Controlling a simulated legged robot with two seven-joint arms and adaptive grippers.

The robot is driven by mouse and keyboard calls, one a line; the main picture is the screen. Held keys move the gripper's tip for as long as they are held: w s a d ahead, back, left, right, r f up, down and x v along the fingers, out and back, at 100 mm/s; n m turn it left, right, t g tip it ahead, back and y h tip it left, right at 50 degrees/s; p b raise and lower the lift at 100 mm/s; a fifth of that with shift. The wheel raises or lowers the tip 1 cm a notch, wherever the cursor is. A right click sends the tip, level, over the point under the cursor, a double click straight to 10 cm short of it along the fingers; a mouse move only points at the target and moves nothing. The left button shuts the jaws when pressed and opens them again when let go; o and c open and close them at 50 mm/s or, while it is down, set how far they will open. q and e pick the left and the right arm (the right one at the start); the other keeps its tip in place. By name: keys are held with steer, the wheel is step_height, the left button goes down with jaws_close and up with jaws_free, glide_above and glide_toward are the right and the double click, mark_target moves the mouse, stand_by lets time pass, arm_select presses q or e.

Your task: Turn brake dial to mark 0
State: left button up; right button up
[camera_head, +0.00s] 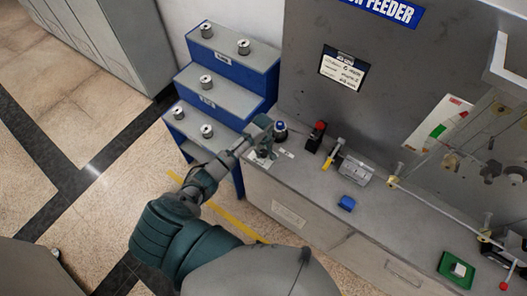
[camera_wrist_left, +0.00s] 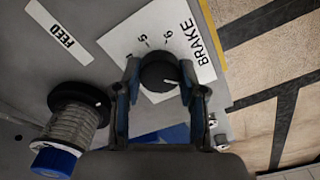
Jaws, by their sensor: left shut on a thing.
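The black brake dial (camera_wrist_left: 158,73) sits on a white plate (camera_wrist_left: 189,20) lettered BRAKE in the left wrist view. Printed marks 5 and 6 show beside the dial; mark 0 is not visible. A small light line shows on the dial's face near its lower right edge. My left gripper (camera_wrist_left: 158,88) is shut on the dial, one finger on each side. In the head view my left gripper (camera_head: 262,142) is at the bench's left end and mostly hides the dial. My right gripper is not in view.
A spool with a blue end (camera_wrist_left: 66,137) stands close beside the left gripper, near a FEED label (camera_wrist_left: 61,34). A red-topped black part (camera_head: 316,136), a yellow-handled lever (camera_head: 332,155) and a blue block (camera_head: 346,203) are farther right. A blue stepped rack (camera_head: 232,82) stands behind.

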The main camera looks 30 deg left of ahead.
mark_target(264, 152)
arm_select(q)
steer(key=o, duration=1.1)
steer(key=shift+f, duration=0.1)
steer(key=shift+o, duration=0.2)
step_height(264, 152, up, 12)
